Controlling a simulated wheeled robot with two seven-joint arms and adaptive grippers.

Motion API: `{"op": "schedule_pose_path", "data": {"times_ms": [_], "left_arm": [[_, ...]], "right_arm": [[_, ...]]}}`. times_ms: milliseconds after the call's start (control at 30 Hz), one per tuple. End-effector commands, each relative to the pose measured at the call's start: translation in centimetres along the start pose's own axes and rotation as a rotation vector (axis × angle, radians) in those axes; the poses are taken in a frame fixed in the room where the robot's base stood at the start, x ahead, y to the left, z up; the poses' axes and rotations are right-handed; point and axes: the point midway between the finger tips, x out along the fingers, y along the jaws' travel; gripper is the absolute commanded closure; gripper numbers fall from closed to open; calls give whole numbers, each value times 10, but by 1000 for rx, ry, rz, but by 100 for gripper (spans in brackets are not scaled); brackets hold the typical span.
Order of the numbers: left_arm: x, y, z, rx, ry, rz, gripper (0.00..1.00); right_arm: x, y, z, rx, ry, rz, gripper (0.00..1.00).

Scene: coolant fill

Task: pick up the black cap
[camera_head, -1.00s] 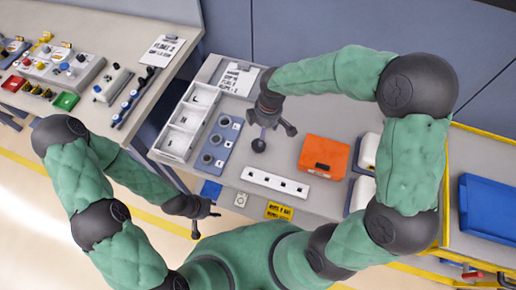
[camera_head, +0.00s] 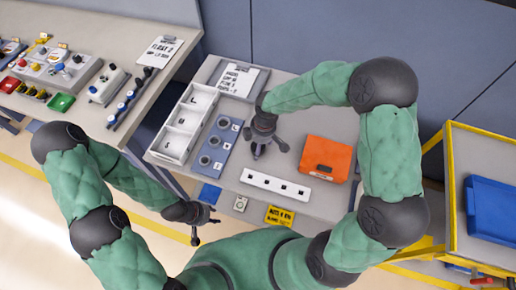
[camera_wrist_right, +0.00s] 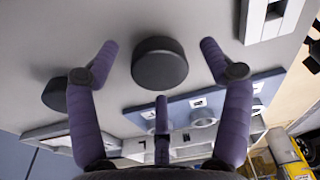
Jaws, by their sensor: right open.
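The black cap (camera_wrist_right: 159,62) is a short dark disc lying on the grey table. In the right wrist view it sits between the spread fingers of my right gripper (camera_wrist_right: 160,55), with visible gaps beside it. My right gripper (camera_head: 265,142) is open and empty, low over the table in the head view. There the cap is hard to tell from the dark fingers. A second dark round piece (camera_wrist_right: 55,93) shows partly behind the left finger in the wrist view. My left gripper (camera_head: 205,221) is open and empty in front of the table's front left edge.
A blue plate with round sockets (camera_head: 215,143) and a white compartment tray (camera_head: 180,125) stand left of my right gripper. An orange box (camera_head: 325,158) is to its right, a white slotted strip (camera_head: 275,186) in front, a clipboard (camera_head: 238,80) behind.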

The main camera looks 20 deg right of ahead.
Motion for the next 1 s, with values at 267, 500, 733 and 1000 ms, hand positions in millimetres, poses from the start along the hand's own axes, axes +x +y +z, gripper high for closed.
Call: {"op": "schedule_pose_path", "data": {"times_ms": [267,500,733,1000], "left_arm": [[4,-1,0,0,0,0,60],[4,-1,0,0,0,0,60],[4,-1,0,0,0,0,60],[3,-1,0,0,0,0,60]], "right_arm": [[14,0,0,0,1,1,21],[14,0,0,0,0,0,69],[14,0,0,0,0,0,71],[10,0,0,0,0,1,71]]}}
